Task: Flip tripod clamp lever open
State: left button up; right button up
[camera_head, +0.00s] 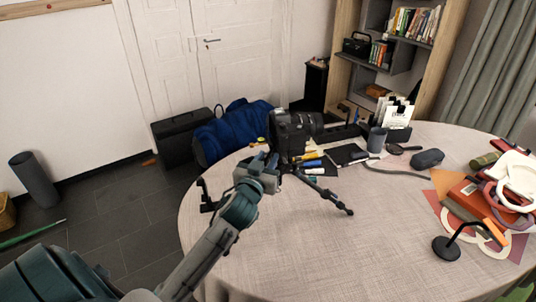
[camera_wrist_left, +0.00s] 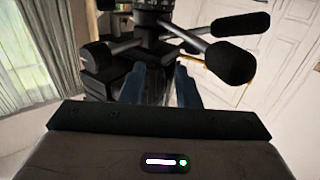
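One tripod leg stretches out to the right. My left gripper (camera_head: 268,163) is close against the tripod head, just below the camera. In the left wrist view the dark tripod head (camera_wrist_left: 150,45) fills the upper middle, with black-ended handles (camera_wrist_left: 232,62) to its right. The left fingers (camera_wrist_left: 160,88) are apart, with dark tripod parts behind or between them; I cannot tell whether they touch. I cannot make out the clamp lever. My right gripper is out of view.
The round table (camera_head: 290,255) is clear at its front. A black lamp (camera_head: 447,247), papers and a glasses case (camera_head: 428,158) are on the right. A blue bag (camera_head: 230,130) stands on the floor behind.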

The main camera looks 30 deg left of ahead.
pick_arm(q)
jog(key=shift+w+a, duration=0.15)
jog(key=shift+w, duration=0.45)
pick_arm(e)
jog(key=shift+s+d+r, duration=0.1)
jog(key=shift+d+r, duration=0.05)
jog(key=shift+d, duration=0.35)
